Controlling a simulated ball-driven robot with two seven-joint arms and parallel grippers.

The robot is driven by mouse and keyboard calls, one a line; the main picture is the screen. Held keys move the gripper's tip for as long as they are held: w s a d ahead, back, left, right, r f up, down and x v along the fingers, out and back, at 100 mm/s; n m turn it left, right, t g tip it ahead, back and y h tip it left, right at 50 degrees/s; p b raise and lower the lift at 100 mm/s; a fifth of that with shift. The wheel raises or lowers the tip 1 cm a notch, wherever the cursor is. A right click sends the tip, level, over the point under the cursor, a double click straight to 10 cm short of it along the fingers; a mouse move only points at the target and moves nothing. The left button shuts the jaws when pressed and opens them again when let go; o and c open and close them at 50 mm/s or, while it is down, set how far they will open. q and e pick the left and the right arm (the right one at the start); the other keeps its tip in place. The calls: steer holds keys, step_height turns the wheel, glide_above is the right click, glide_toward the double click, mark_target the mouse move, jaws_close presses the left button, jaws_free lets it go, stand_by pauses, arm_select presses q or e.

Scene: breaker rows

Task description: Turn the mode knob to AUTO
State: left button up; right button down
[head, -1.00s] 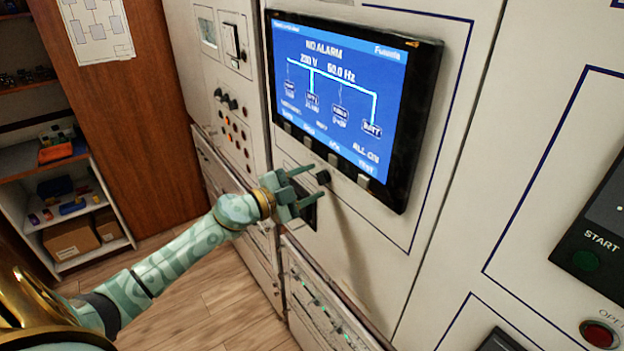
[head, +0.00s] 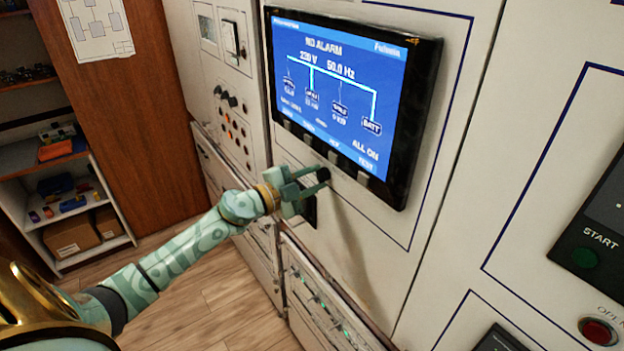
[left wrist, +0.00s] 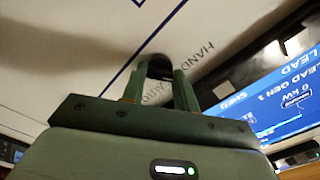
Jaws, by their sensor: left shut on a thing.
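The black mode knob (head: 323,174) sits on the cream panel just below the screen. My left gripper (head: 316,181) has its two fingers closed around the knob, one on each side. In the left wrist view the dark knob (left wrist: 159,66) shows between the green fingertips (left wrist: 158,82). The printed word HAND (left wrist: 204,62) is right of the fingers there, and part of what looks like AUTO (left wrist: 152,95) shows between them, both turned in the picture. The fingers hide much of the knob, and I cannot read where its pointer stands. My right gripper is not in view.
The screen (head: 345,90) with its row of buttons is close above the gripper. A START button (head: 586,258) and a red button (head: 598,332) are at the right. Shelves (head: 60,190) stand at the far left. Open floor lies below my left arm.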

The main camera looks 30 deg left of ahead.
arm_select(q)
steer(key=m, duration=0.6)
steer(key=shift+m+b, duration=0.3)
steer(key=m+b, duration=0.1)
steer(key=m, duration=0.5)
steer(key=shift+f+m, duration=0.1)
steer(key=shift+m, duration=0.2)
steer(key=shift+b, duration=0.3)
steer(key=o, duration=1)
steer(key=shift+c, duration=0.2)
steer(key=b+v, duration=0.4)
steer(key=v, duration=1.2)
steer(key=shift+s, duration=0.2)
